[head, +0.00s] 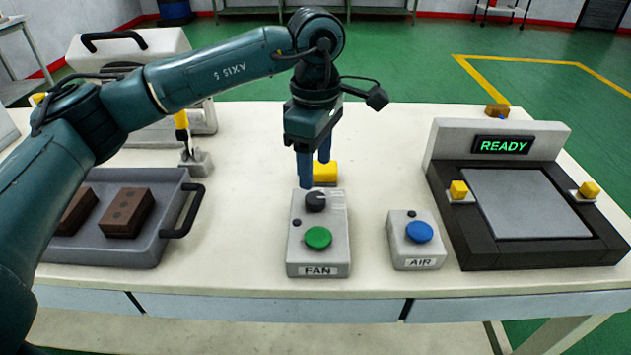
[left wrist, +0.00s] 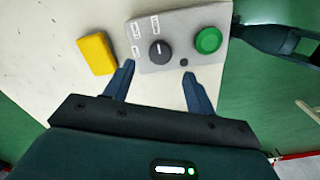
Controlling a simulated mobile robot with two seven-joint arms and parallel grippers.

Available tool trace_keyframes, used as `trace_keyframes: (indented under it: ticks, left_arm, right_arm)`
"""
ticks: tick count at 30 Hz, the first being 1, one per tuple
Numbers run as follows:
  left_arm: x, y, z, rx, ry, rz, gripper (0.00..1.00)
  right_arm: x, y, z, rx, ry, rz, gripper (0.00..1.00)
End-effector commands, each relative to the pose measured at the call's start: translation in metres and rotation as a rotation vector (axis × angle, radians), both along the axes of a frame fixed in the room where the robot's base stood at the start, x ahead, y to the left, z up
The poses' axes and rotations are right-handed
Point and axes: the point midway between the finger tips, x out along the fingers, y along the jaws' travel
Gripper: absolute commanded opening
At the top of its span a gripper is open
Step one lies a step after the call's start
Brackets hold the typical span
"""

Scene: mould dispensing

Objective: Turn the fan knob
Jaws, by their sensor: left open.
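The fan box (head: 300,240) is a grey box labelled FAN on the table, with a black knob (head: 316,202) at its far end and a green button (head: 318,237) nearer the front. My left gripper (head: 314,172) points down just behind and above the knob, open and empty. In the left wrist view the fingers of the left gripper (left wrist: 157,85) are spread apart. The knob (left wrist: 160,51) shows beyond the fingertips, roughly between them, and not gripped. The green button (left wrist: 208,40) is to its right. My right gripper is not in view.
A yellow block (head: 326,172) lies right behind the fan box. The AIR box (head: 402,245) with a blue button stands to the right. A READY station (head: 478,250) is at the far right. A grey tray (head: 150,254) with brown blocks is at the left.

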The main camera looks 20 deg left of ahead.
Motion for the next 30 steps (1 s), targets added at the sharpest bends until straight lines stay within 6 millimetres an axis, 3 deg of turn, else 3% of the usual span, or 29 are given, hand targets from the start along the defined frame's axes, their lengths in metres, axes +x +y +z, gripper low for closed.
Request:
trace_keyframes:
  ticks: [3, 9, 24, 26, 30]
  left_arm:
    - [0.0, -0.001, 0.028, -0.001, -0.004, -0.001, 0.56]
    - [0.0, 0.0, 0.058, 0.0, -0.001, -0.001, 0.56]
    - [0.0, 0.0, 0.07, 0.0, 0.0, -0.001, 0.56]
    - [0.0, 0.0, 0.077, 0.0, 0.0, -0.001, 0.56]
    - [0.0, 0.0, 0.114, 0.0, -0.001, -0.001, 0.56]
  right_arm:
    - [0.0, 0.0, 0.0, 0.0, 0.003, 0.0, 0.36]
    - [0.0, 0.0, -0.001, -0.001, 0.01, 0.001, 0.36]
    - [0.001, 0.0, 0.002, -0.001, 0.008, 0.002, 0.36]
    - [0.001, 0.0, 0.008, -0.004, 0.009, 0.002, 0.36]
    - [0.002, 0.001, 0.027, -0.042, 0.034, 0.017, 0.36]
